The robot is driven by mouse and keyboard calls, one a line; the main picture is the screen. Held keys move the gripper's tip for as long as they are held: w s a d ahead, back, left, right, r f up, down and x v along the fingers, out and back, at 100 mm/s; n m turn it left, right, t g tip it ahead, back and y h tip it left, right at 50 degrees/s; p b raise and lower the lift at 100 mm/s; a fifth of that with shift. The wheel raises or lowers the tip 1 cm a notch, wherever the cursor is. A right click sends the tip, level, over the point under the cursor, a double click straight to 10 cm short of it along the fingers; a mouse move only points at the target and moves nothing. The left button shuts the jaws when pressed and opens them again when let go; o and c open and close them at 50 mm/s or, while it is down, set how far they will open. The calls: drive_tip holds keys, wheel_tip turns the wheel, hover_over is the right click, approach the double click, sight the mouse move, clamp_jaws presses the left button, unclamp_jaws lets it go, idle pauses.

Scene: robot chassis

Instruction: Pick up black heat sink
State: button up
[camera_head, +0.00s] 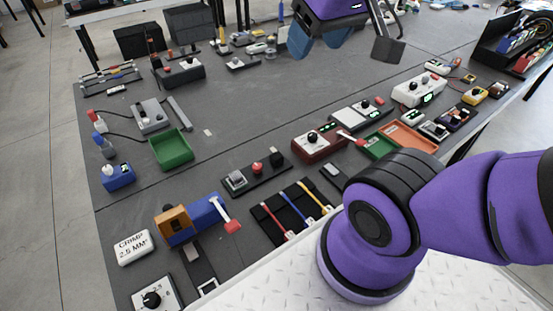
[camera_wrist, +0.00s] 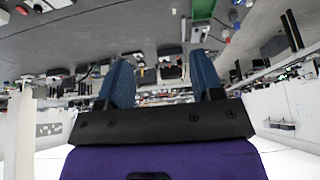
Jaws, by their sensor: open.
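I cannot single out the black heat sink with certainty in either view. Small dark pieces that might be it include a dark grey bar (camera_head: 180,113) beside the green tray and a small dark block (camera_head: 333,173) near the table's middle. My gripper (camera_head: 318,50) is over the far part of the table in the head view, with blue fingers below a purple body. In the wrist view my gripper (camera_wrist: 163,62) has its two blue fingers apart, with nothing visible held between them. The wrist view is tilted towards the room and its table items are too small to name.
The dark grey table (camera_head: 255,95) carries many small devices. A green tray (camera_head: 171,149) is at left, an orange tray (camera_head: 408,138) at right, and a black rack (camera_head: 515,42) at far right.

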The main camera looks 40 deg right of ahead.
drive_tip(key=shift+o, duration=0.8)
drive_tip(key=g, duration=0.5)
hover_over(277, 155)
wheel_tip(277, 155, down, 38)
drive_tip(key=shift+f, duration=5.7)
